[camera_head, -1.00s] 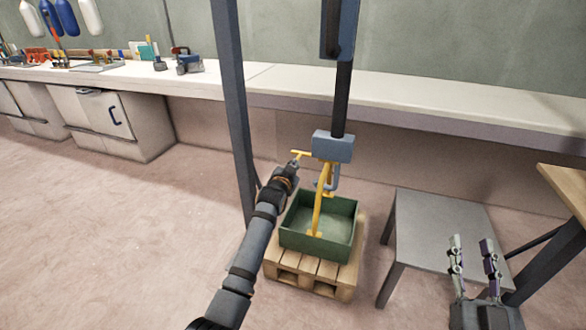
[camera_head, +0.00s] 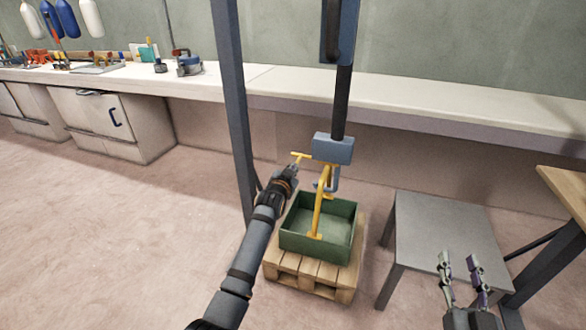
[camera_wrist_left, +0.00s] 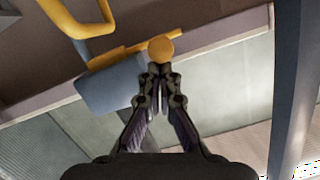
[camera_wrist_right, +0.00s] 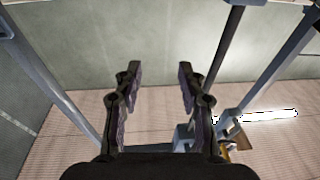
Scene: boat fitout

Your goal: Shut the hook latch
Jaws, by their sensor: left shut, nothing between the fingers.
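A blue-grey hook block (camera_head: 333,148) hangs from a dark column. A yellow latch lever (camera_head: 301,156) with a cross-piece sticks out from its left side. A hook (camera_head: 331,184) hangs below the block, beside the top of the yellow crate handle (camera_head: 318,212). My left gripper (camera_head: 291,170) is shut and empty, just below the lever's end. In the left wrist view, a round yellow lever end (camera_wrist_left: 160,49) lies right at its fingertips (camera_wrist_left: 160,74); I cannot tell whether they touch. My right gripper (camera_head: 459,262) is open and empty at lower right.
The green crate (camera_head: 298,243) stands on a wooden pallet (camera_head: 306,277). A grey post (camera_head: 235,110) rises left of the block. A grey table (camera_head: 440,225) stands to the right. A long workbench (camera_head: 420,93) runs along the back wall. The floor at left is clear.

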